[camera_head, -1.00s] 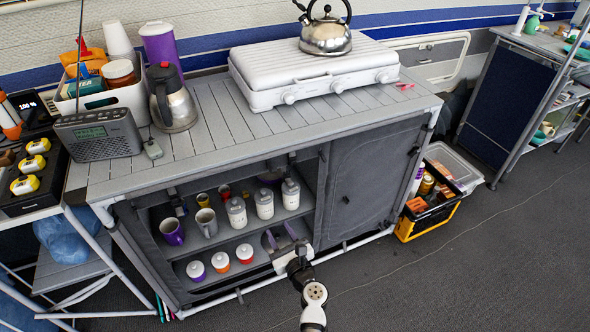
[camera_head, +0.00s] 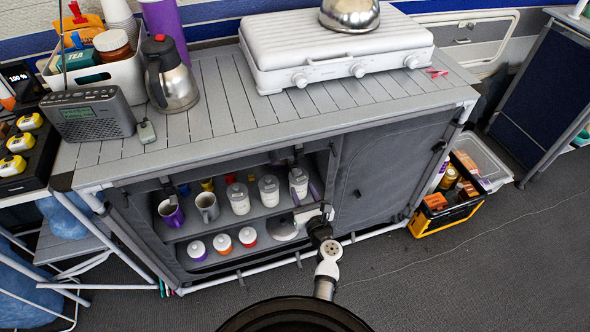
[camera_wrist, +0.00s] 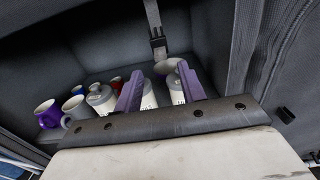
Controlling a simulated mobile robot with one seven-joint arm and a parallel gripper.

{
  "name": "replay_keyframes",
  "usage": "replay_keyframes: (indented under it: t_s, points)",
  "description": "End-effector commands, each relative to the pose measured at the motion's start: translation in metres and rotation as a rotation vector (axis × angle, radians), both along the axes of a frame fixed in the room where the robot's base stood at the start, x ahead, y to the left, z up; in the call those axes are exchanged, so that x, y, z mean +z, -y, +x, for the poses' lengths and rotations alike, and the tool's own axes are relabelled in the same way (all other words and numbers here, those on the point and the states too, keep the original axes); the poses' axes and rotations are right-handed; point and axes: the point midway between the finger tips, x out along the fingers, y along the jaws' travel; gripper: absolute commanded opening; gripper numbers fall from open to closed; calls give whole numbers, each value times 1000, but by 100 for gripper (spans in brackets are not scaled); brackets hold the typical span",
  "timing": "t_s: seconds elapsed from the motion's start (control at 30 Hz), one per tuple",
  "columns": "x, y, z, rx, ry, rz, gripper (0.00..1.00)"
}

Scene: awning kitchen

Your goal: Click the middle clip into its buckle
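The dark middle clip also shows under the cabinet's top edge in the head view (camera_head: 298,153). I cannot tell which half of the fastener it is. My gripper (camera_wrist: 158,68) has two purple fingers spread apart with nothing between them; the strap end appears just beyond the gap. The matching half cannot be made out clearly.
White canisters (camera_head: 240,198), a purple mug (camera_head: 171,212) and a grey mug (camera_head: 207,206) stand on the upper shelf. White-lidded jars (camera_head: 223,243) stand below. The closed grey panel (camera_head: 385,178) is right of the opening. The floor (camera_head: 480,280) in front is clear.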

Motion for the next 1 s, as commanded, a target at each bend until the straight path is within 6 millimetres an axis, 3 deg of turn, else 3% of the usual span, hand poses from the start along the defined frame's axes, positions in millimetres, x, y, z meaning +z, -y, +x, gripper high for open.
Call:
replay_keyframes:
  t_s: [0.2,0.4,0.6,0.87,1.0]
  points:
    - [0,-16,46,2,3,1,40]
    - [0,-25,75,0,2,1,40]
    - [0,-29,87,1,1,-1,40]
    - [0,-29,88,0,0,-1,40]
    - [0,-29,88,0,0,-1,26]
